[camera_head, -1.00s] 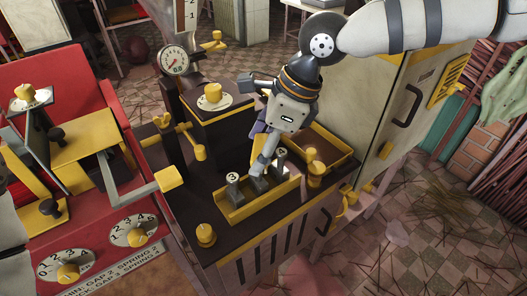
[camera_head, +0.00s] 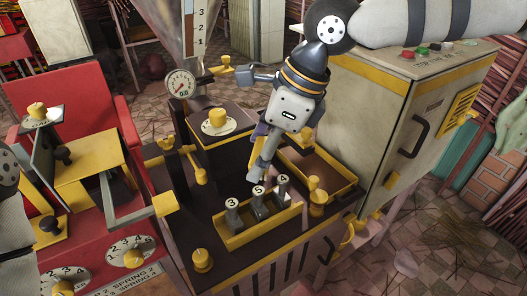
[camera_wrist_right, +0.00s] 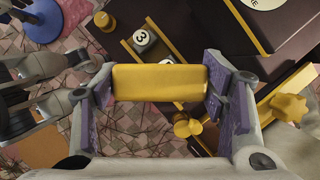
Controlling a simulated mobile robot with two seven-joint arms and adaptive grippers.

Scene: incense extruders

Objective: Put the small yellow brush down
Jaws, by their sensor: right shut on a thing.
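My right gripper (camera_head: 262,160) hangs over the dark, yellow-edged bench top, behind the row of numbered grey pieces. In the right wrist view its purple-padded fingers (camera_wrist_right: 160,88) are shut on a yellow block-shaped thing, seemingly the small yellow brush (camera_wrist_right: 160,82). The brush spans the gap between both pads, above the bench edge. Its bristles do not show. In the head view the gripper largely hides it. Part of my left arm shows at the left edge; its gripper fingers are not seen.
A yellow tray (camera_head: 225,239) holds grey numbered pieces (camera_head: 258,203). A second yellow-rimmed tray (camera_head: 335,182) lies behind it. Yellow knobs (camera_head: 202,260) stand on the bench. A gauge (camera_head: 180,84) stands behind, a red machine (camera_head: 110,95) left, a cabinet (camera_head: 385,100) right.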

